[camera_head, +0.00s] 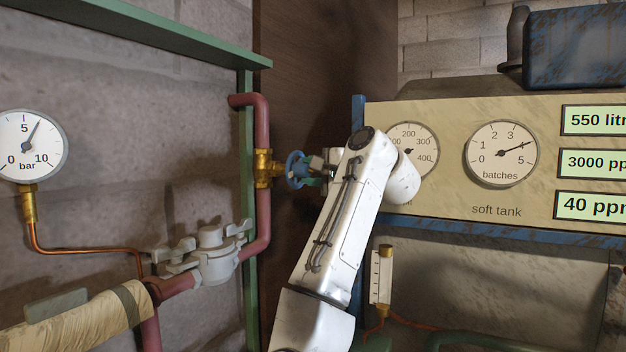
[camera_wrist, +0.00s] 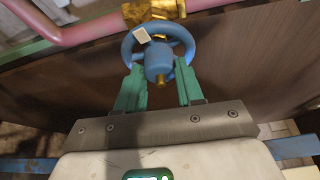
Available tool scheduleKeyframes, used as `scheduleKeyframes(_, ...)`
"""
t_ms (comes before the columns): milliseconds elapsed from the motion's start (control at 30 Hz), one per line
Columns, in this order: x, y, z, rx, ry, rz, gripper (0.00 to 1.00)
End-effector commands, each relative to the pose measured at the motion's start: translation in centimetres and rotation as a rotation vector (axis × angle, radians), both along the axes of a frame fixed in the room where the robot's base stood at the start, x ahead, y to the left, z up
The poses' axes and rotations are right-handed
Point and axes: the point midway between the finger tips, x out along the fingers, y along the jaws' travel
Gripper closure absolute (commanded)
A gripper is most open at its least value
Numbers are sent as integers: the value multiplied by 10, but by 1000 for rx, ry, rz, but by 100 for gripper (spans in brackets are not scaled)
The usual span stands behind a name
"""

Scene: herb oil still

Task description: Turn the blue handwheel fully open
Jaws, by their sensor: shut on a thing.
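The blue handwheel (camera_head: 296,169) sits on a brass valve (camera_head: 264,168) in the red pipe, left of my arm in the head view. In the wrist view the blue handwheel (camera_wrist: 129,47) shows its rim, its hub and a pale square mark at the upper left of the rim. The brass valve body (camera_wrist: 155,10) is behind it. My gripper (camera_wrist: 159,78) has its green fingers on either side of the lower part of the wheel, shut on it. The exact contact at the fingertips is partly hidden. In the head view my gripper (camera_head: 316,172) is partly hidden by my arm.
The red pipe (camera_head: 262,215) runs down along a green post (camera_head: 249,290). A white valve (camera_head: 212,254) is at the lower left. A cream gauge panel (camera_head: 453,190) stands behind and right of my arm. A small sight tube (camera_head: 381,276) is below the panel.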

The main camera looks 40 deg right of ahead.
Motion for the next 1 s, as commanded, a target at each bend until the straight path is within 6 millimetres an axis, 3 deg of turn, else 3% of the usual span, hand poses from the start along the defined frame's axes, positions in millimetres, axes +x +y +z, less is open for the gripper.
scheduleKeyframes(33,0,0,-7,-43,-9,-1,93)
scheduleKeyframes(1000,1,-5,-16,-908,-320,2,93)
